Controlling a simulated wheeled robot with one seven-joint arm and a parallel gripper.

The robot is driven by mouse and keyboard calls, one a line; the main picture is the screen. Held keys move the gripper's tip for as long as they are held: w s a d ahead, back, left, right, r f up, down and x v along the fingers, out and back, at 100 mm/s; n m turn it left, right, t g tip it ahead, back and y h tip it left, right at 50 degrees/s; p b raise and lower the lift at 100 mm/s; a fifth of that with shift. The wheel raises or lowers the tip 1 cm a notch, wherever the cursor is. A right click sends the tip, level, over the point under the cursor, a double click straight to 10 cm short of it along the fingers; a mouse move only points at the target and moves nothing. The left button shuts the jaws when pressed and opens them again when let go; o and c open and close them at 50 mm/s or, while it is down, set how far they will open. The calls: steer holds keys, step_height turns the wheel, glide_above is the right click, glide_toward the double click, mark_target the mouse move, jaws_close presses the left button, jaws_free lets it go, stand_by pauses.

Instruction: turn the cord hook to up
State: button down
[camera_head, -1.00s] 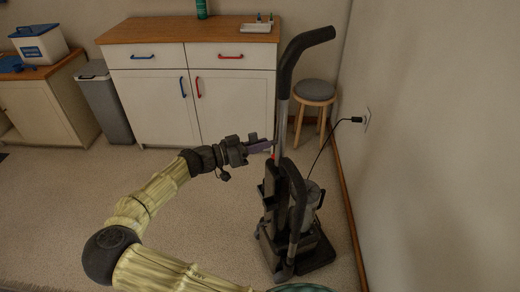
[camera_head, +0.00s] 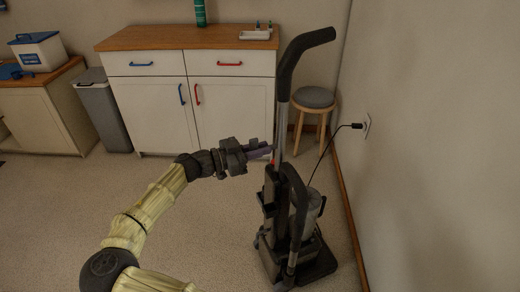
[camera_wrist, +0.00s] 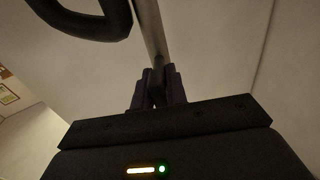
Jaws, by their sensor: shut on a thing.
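The upright vacuum (camera_head: 290,215) stands on the carpet, its dark curved handle (camera_head: 302,52) on top of a metal tube (camera_head: 282,125). My gripper (camera_head: 264,152) reaches it from the left, at the bottom of the tube. In the wrist view its two purple fingers (camera_wrist: 157,92) are shut on a small dark piece at the tube, which I take as the cord hook (camera_wrist: 158,68). The fingers cover most of the hook, so I cannot tell which way it points. A small red spot shows just below the fingertips in the head view.
A black cord (camera_head: 322,158) runs from the vacuum to a wall outlet (camera_head: 366,126) at the right. A round stool (camera_head: 314,98) stands behind the vacuum. A white cabinet (camera_head: 150,105) and a grey bin (camera_head: 102,110) line the back. The carpet left of the vacuum is clear.

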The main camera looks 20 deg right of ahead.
steer(key=c, duration=1.5)
jaws_free()
steer(key=shift+a+f, duration=0.15)
steer(key=shift+a, duration=0.05)
steer(key=shift+o, duration=0.2)
steer(key=shift+d, duration=0.1)
steer(key=s+a+p, duration=0.2)
steer(key=a, duration=1.5)
steer(key=shift+a, duration=0.2)
